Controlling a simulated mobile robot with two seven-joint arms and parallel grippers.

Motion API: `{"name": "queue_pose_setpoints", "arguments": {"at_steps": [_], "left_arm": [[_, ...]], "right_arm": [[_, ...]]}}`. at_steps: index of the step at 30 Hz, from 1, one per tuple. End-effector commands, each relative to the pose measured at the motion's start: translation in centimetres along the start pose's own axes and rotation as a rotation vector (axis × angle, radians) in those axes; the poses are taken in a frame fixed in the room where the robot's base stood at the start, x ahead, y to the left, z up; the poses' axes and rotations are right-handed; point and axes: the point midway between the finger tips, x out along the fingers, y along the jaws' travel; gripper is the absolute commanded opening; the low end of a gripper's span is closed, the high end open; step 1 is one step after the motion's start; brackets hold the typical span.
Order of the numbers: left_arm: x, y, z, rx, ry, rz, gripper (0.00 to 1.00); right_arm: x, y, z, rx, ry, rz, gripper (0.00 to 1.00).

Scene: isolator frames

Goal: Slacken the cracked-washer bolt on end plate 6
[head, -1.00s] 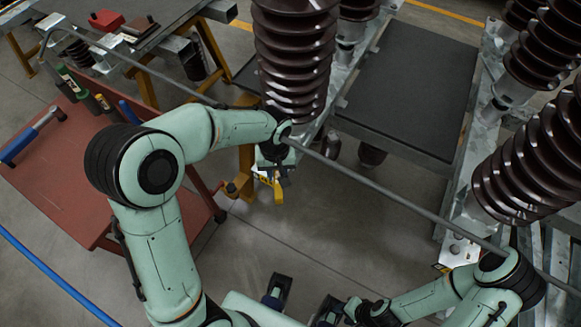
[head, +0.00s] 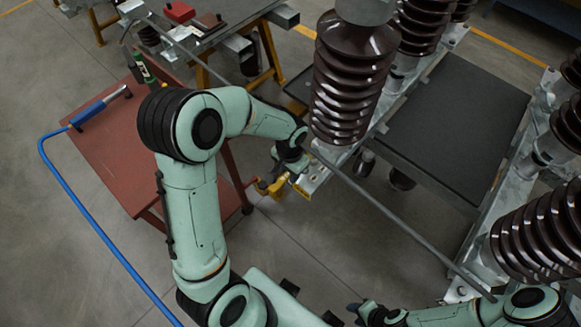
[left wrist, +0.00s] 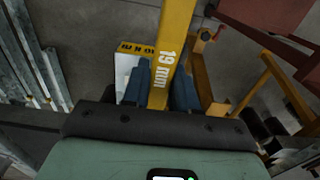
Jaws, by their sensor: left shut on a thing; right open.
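My left gripper (head: 285,172) is shut on a yellow spanner (head: 268,187). In the left wrist view, the yellow shank marked "19 mm" (left wrist: 164,70) stands between its blue fingers. The gripper is beside the near end of a galvanised end plate (head: 316,179) under a brown ribbed insulator (head: 352,85). A yellow label (head: 303,190) is on that plate end; its text is unreadable here. The bolt and its washer cannot be made out, nor whether the spanner touches them. My right gripper (head: 357,311) is open and empty at the bottom, over the floor.
A long grey rod (head: 400,222) crosses the view diagonally near both arms. A red cart (head: 110,165) at left carries a blue-handled wrench (head: 92,110). A blue hose (head: 95,225) lies on the floor. More insulators (head: 535,240) stand at right. The floor in the middle is clear.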

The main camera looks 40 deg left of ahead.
Motion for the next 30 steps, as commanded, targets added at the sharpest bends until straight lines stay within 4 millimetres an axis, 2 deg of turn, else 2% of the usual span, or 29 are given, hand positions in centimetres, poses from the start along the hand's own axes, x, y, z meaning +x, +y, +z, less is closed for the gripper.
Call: {"name": "queue_pose_setpoints", "arguments": {"at_steps": [1,5,19,30], "left_arm": [[-1.3,0.0,-0.5,-0.001,0.007,0.001,0.0],[-1.4,0.0,-0.5,0.0,0.009,0.002,0.0],[3.0,0.1,-0.2,0.0,0.004,0.003,0.0],[2.7,0.1,-0.4,0.0,0.008,0.002,0.0]], "right_arm": [[-1.6,-0.9,-0.9,-0.005,0.013,-0.005,0.43],[-2.3,-1.3,-1.5,-0.008,0.02,-0.007,0.43],[-0.1,0.0,0.0,0.0,0.0,0.0,0.43],[-0.1,-0.1,-0.1,0.0,0.001,0.0,0.43]]}}
